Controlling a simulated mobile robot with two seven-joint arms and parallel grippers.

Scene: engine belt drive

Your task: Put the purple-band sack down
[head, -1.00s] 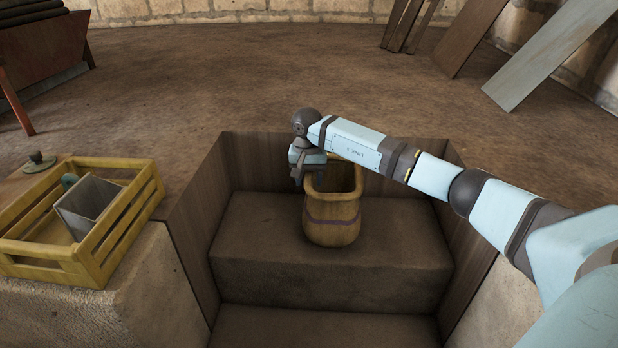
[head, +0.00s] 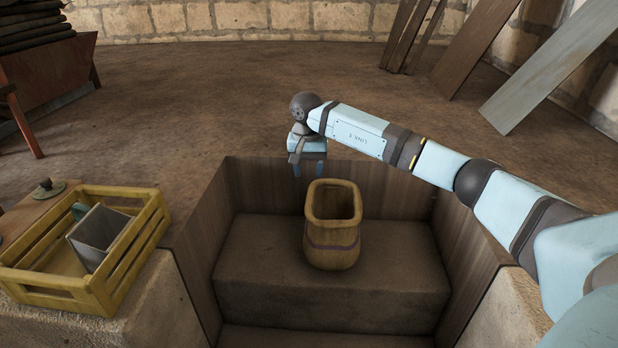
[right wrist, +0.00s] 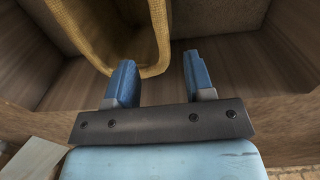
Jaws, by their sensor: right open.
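The purple-band sack (head: 333,228) is a tan, open-topped sack with a dull purple band around its middle. It stands upright on the upper step (head: 260,270) inside the sunken pit in the head view. In the right wrist view the sack's rim (right wrist: 152,71) shows at the upper left, close to one finger. My right gripper (head: 311,170) is open and empty, above and behind the sack's rim in the head view. My left gripper is not in view.
Wooden walls (head: 195,265) line the pit. A yellow crate (head: 60,290) holding a grey metal box (head: 98,237) sits on the stone ledge at left. Planks (head: 550,65) lean at the back right. The earth floor behind the pit is clear.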

